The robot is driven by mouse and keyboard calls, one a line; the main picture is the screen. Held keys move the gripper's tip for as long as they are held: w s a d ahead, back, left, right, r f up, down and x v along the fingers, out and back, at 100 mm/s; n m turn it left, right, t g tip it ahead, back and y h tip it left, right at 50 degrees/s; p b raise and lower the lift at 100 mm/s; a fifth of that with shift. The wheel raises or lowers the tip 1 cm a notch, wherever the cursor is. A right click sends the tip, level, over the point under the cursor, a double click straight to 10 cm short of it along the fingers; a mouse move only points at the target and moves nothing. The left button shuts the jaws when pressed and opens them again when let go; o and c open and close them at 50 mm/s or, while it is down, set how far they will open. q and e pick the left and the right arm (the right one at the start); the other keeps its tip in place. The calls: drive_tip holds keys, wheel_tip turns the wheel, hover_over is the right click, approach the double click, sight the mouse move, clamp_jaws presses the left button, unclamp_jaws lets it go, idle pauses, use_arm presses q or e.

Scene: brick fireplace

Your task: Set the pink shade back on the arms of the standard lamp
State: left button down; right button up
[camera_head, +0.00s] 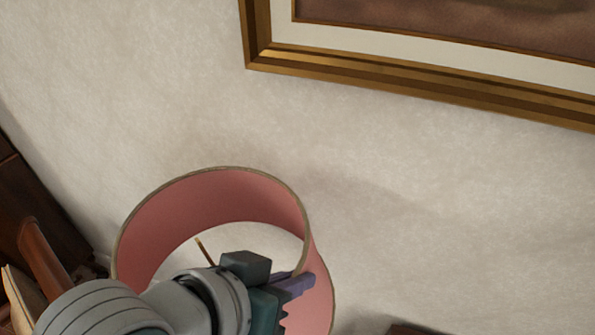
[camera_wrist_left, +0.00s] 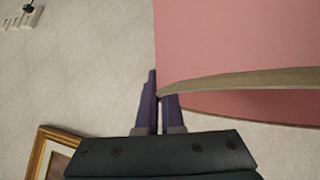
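The pink shade (camera_head: 190,215) is an open drum with a pale rim, held up in front of the wall in the head view. Its pink wall fills the upper right of the left wrist view (camera_wrist_left: 240,40). My left gripper (camera_head: 298,284) is shut on the shade's wall at the rim, on the right side in the head view. In the left wrist view the purple fingers (camera_wrist_left: 160,98) have the shade's edge between them. A thin brass-coloured rod (camera_head: 204,250) shows through the shade's opening, perhaps part of the standard lamp. The rest of the lamp is hidden. My right gripper is out of view.
A gilt picture frame (camera_head: 400,90) hangs on the pale wall (camera_head: 120,90) at upper right. Dark wooden furniture (camera_head: 35,215) with a reddish-brown item (camera_head: 45,260) stands at the left edge. A wall socket (camera_wrist_left: 18,20) shows in the left wrist view.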

use_arm(q)
drive_tip(key=shift+f+b, duration=0.65)
drive_tip(key=shift+f, duration=0.2)
idle(0.5)
drive_tip(key=shift+p, duration=0.4)
idle(1.3)
drive_tip(key=shift+f, duration=0.3)
idle(0.5)
drive_tip(key=c, duration=1)
unclamp_jaws()
drive_tip(key=b+v, duration=0.1)
drive_tip(key=v, duration=0.9)
